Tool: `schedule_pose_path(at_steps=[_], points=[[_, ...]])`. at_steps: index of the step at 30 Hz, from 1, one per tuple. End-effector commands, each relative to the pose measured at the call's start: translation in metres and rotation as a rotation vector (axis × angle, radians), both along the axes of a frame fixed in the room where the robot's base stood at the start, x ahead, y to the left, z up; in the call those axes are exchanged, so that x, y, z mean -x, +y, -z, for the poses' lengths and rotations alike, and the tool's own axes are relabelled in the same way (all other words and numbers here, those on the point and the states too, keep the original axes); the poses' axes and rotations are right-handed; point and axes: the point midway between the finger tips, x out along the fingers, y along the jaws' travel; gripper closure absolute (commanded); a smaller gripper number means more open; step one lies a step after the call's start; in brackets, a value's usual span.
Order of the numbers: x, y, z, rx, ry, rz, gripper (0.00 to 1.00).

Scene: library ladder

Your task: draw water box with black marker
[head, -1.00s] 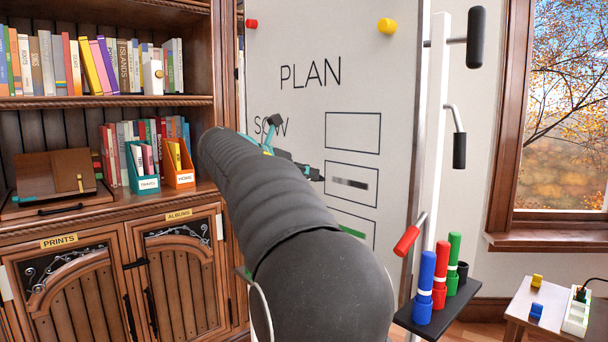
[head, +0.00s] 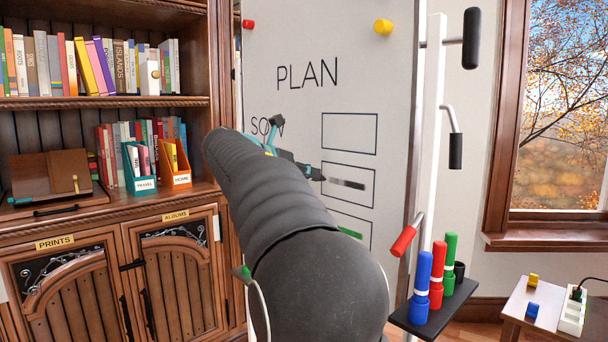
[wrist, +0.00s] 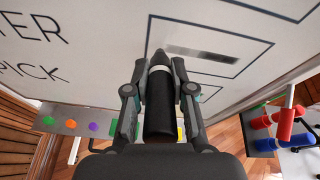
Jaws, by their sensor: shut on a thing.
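My gripper (wrist: 158,72) is shut on a black marker (wrist: 159,110) with a pale band near its tip. The marker points at the whiteboard (head: 385,110). In the wrist view its tip is at the left edge of the water box (wrist: 212,50), level with the letters "TER". A dark grey stroke (wrist: 202,54) lies inside that box. In the head view the stroke also shows in the second box (head: 350,167), with the marker tip just left of it. I cannot tell whether the tip touches the board. My arm hides the board's lower left words.
A black tray (head: 420,328) at the board's right holds blue (head: 422,285), red (head: 437,270) and green (head: 450,262) markers. A bookcase (head: 120,215) stands left. A low ledge (wrist: 80,122) with coloured dots runs below the board.

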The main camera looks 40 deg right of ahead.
Motion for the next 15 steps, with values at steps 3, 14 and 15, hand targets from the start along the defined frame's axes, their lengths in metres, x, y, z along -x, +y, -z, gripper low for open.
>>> schedule_pose_path(at_steps=[3,14,15], points=[[0.0,-0.002,0.0,0.0,0.0,0.0,0.97],[0.008,-0.005,0.0,0.0,-0.001,0.001,0.97],[0.011,-0.006,-0.001,0.0,-0.002,0.002,0.97]])
